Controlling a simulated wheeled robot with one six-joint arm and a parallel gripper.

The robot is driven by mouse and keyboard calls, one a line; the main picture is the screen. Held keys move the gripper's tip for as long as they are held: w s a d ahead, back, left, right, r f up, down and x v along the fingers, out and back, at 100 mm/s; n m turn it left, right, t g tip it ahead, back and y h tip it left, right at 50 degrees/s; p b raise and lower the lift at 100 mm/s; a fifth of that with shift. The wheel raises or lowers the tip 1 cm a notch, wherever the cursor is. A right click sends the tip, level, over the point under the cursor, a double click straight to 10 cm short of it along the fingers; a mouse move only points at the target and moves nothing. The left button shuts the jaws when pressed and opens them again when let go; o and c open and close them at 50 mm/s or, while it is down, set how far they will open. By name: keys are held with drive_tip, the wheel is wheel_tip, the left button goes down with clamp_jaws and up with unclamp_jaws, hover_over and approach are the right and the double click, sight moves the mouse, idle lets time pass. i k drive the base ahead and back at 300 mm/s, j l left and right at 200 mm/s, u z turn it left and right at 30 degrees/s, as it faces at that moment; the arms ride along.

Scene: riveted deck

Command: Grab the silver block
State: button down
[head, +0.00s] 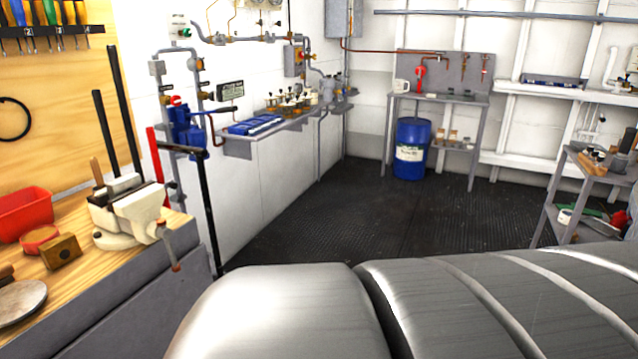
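I cannot make out a silver block in the head view. On the wooden workbench (95,287) at the left, the small block (61,251) that shows is brown, not silver. It sits beside a round red item (40,239) and in front of a cream and grey vise (127,212). My gripper is not in view, so its opening and what it may hold do not show. The lower middle and right of the picture are blocked by large curved grey metal surfaces very close to the camera.
A red bin (25,212) stands on the workbench. A wall shelf (240,144) with blue trays runs along the left wall. A blue drum (411,149) stands by a grey table (437,97) at the back. A grey rack (597,167) is at the right. The dark floor (400,215) between is clear.

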sight(114, 189)
drive_tip(key=u, duration=1.5)
